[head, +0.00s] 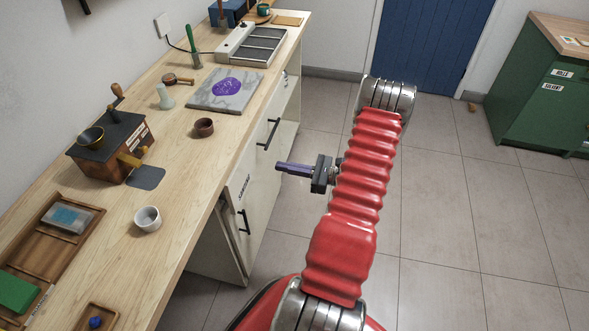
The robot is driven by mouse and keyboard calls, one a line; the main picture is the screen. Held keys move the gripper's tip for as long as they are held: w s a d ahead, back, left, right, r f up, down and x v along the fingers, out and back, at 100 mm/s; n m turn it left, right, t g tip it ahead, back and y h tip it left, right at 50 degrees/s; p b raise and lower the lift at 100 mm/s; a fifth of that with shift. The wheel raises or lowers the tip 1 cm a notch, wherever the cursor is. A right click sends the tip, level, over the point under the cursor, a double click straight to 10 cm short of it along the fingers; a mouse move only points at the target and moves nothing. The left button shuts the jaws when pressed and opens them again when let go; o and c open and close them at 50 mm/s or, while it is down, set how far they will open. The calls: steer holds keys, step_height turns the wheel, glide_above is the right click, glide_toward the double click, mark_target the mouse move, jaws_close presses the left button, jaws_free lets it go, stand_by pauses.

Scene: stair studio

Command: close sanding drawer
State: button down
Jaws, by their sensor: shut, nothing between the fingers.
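The bench cabinet has a pale front with a label that seems to read SANDING (243,188) and a black bar handle (244,221) below it. A second black bar handle (269,133) is on the front farther along. From this angle I cannot tell whether the labelled front stands out from the cabinet. My gripper (279,166) is shut and empty, its purple-grey fingers pointing left toward the cabinet. In the picture it lies right of both handles, seemingly apart from them. My red arm hides part of the floor behind it.
The wooden bench top (180,215) holds a grinder (105,145), a white cup (147,218), a brown bowl (204,128) and a marble slab (222,90). Tiled floor (450,230) is clear on the right. A green cabinet (535,105) stands far right, near a blue door (425,45).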

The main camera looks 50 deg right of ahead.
mark_target(251, 161)
steer(key=x, duration=0.8)
steer(key=shift+w+a, duration=0.1)
steer(key=shift+w, duration=0.15)
steer(key=shift+w, duration=0.1)
